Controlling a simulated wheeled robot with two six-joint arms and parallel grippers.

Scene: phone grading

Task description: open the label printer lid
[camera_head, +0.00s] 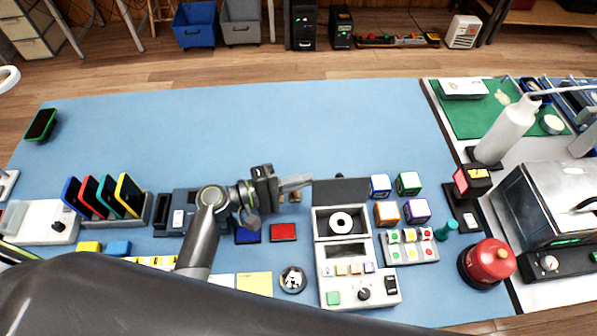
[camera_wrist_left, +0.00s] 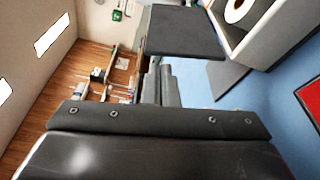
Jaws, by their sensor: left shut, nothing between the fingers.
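The label printer (camera_head: 330,258) is a light grey box at the front, right of centre. Its dark grey lid (camera_head: 341,191) stands raised at the back edge, and a white paper roll (camera_head: 341,222) shows in the open bay. My left gripper (camera_head: 305,183) is shut and empty, its fingertips close to the lid's left edge; I cannot tell if they touch. In the left wrist view the lid (camera_wrist_left: 185,32) is just beyond the shut fingers (camera_wrist_left: 165,85), with the roll (camera_wrist_left: 238,9) at the upper right. My right gripper is out of view.
Colored cubes (camera_head: 387,213) and a button panel (camera_head: 409,246) stand right of the printer. A red dome button (camera_head: 487,263) is farther right.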

